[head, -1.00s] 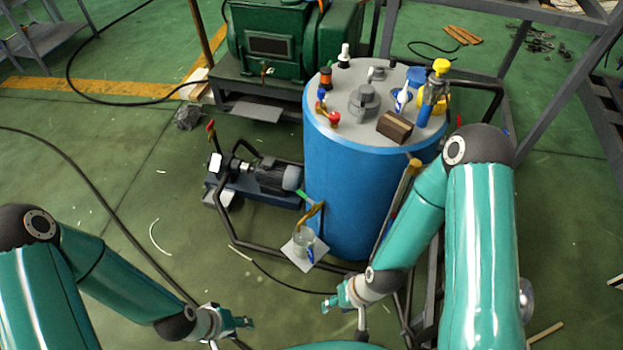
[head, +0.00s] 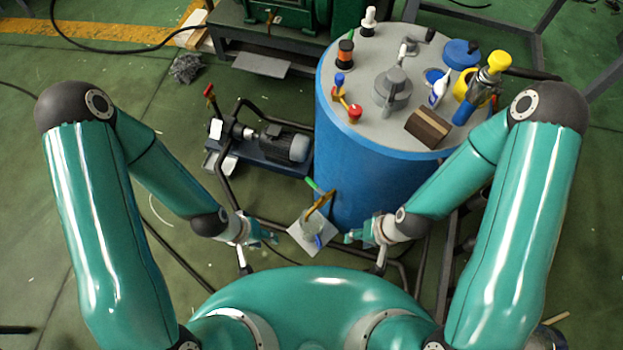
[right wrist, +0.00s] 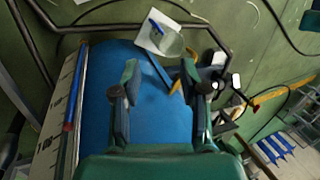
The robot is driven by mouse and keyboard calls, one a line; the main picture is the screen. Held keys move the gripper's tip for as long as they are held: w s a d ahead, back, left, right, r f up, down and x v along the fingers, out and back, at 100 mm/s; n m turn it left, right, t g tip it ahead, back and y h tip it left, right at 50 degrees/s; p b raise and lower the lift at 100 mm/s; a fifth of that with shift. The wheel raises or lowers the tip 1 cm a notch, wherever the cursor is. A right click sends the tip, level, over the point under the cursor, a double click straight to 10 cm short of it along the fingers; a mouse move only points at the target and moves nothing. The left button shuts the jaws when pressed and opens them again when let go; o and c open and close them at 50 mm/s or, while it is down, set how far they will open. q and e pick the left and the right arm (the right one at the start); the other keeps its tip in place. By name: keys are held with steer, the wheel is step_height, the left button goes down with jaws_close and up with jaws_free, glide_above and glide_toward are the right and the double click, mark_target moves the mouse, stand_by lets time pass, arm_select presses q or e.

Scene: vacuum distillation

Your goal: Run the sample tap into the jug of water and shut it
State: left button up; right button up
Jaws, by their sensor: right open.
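The sample tap (head: 319,204), brass-coloured with a green handle (head: 313,185), sticks out low on the side of the blue tank (head: 350,180). A clear jug (head: 312,228) with a blue part stands on a white plate (head: 298,236) under the tap. In the right wrist view the jug (right wrist: 171,45) is at the top, beyond the fingers. My left gripper (head: 274,238) is just left of the plate; its finger gap is too small to judge. My right gripper (head: 350,237) is open and empty, just right of the jug, and its spread fingers (right wrist: 158,80) show in the right wrist view.
A pump (head: 285,147) on a blue base stands left of the tank. Dark pipe frames run around the tank's foot. Bottles, valves and a brown box (head: 428,127) stand on the tank lid (head: 375,120). Green floor is free at left.

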steer(key=w+f+n+t+b, duration=0.2)
steer(key=w+f+n+b, duration=0.15)
steer(key=f+b, duration=0.4)
steer(key=n+t+y+b, duration=0.75)
steer(key=t+b, duration=0.25)
steer(key=b, duration=1.2)
glide_toward(317, 189)
steer(key=shift+y, duration=0.55)
steer(key=b+x, duration=0.2)
steer(key=x, duration=0.2)
steer(key=b+x, duration=0.3)
steer(key=x, duration=0.1)
steer(key=f+b+x, duration=0.1)
steer(key=b+x, duration=0.1)
steer(key=x, duration=0.2)
steer(key=shift+w+b, duration=0.4)
steer(key=shift+w, duration=0.1)
steer(key=shift+d, duration=0.1)
jaws_close()
